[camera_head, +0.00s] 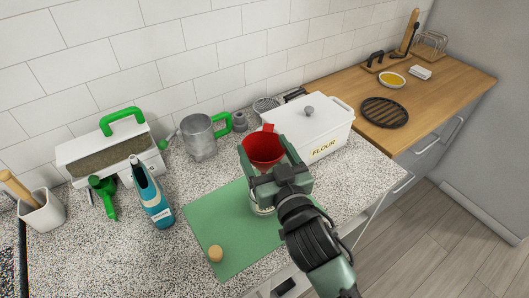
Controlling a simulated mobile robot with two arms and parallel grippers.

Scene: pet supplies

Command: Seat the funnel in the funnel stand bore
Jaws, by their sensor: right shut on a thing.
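The red funnel (263,146) shows between the fingers of my right gripper (266,158), wide mouth up. The gripper is shut on it, above the far part of the green mat (234,217). The funnel's lower end is hidden behind the gripper. A pale round thing (260,209) shows partly below the gripper on the mat; I cannot tell whether it is the funnel stand, and no bore is visible. My left gripper is not in view.
A white flour box (318,145) stands close behind and right of the gripper.

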